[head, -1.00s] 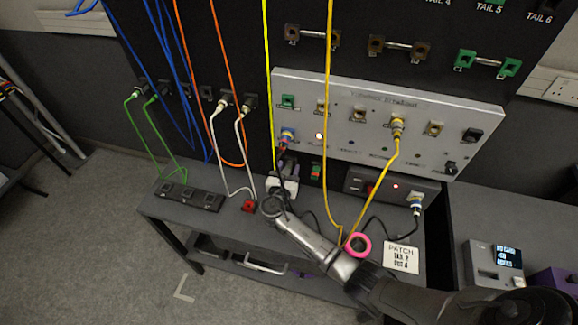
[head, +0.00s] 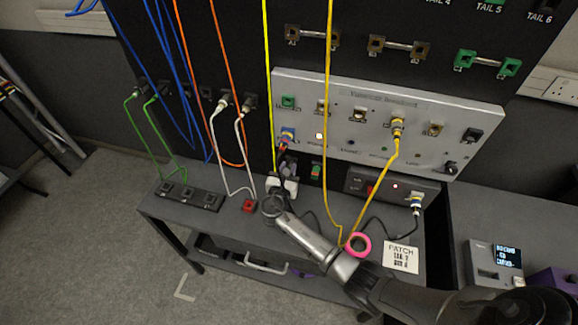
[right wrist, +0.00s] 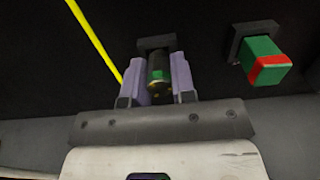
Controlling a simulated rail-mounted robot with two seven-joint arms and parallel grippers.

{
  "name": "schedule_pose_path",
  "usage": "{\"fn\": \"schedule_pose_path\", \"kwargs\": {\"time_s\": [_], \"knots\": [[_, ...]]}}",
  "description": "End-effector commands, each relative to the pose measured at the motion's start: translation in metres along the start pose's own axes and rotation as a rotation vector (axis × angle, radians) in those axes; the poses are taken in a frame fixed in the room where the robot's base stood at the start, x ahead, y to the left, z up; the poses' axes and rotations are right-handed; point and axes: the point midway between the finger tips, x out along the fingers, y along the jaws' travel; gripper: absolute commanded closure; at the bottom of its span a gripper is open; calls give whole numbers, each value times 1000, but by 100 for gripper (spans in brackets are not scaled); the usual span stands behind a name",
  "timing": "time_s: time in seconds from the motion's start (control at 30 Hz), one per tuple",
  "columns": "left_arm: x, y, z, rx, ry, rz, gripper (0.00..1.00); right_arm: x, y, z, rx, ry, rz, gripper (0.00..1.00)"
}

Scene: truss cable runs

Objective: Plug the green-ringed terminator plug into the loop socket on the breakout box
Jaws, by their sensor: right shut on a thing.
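The terminator plug (right wrist: 159,68) is a dark cylinder with a green mark and a brassy end in the right wrist view. My right gripper (right wrist: 159,82) is shut on it, one purple finger on each side. The plug lines up with a dark square fitting (right wrist: 156,43) on the black panel; whether it sits in it I cannot tell. In the head view my right gripper (head: 287,168) is just below the lower left of the silver breakout box (head: 385,108), hiding most of the plug. The box's socket labels are too small to read. My left gripper is out of view.
A green block with a red stripe (right wrist: 265,62) sticks out right of the gripper. A yellow cable (head: 267,90) hangs close on the left. A second yellow cable (head: 329,120) hangs before the box. The shelf (head: 180,212) holds a black strip (head: 188,195) and a pink ring (head: 358,246).

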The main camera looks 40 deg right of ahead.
Motion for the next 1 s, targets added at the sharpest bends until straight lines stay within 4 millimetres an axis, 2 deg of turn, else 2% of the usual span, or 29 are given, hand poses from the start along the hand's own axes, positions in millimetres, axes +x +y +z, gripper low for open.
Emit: {"fn": "schedule_pose_path", "kwargs": {"time_s": [0.37, 1.0], "knots": [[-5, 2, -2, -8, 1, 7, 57, -8, 1, 1, 0, 1, 2, 100], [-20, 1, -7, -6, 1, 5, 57, -38, 1, 1, 1, 0, 1, 100]]}}
